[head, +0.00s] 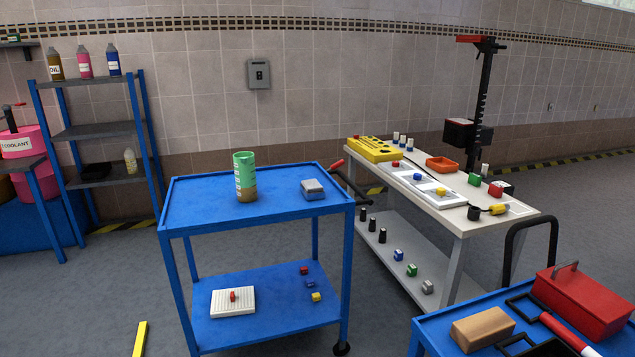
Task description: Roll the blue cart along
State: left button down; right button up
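A blue two-shelf cart (285,197) stands in the middle of the head view on thin blue legs. A black caster (342,348) shows under its near right leg. A black bar (352,188) with a red end sticks out at its right side and looks like its handle. On its top are a green and brown can (245,177) and a small grey and blue box (312,189). Its lower shelf holds a white board (233,302) and small coloured blocks (316,297). Neither of my grippers is in view.
A white workbench (459,225) with parts stands close to the cart's right. Another blue cart (433,331) with a red toolbox (584,300) is at the lower right. A shelf rack (97,131) stands at the left. A yellow bar (140,338) shows at the bottom left.

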aim_at(196, 204)
jog(key=i, duration=1.9)
jog(key=z, duration=0.05)
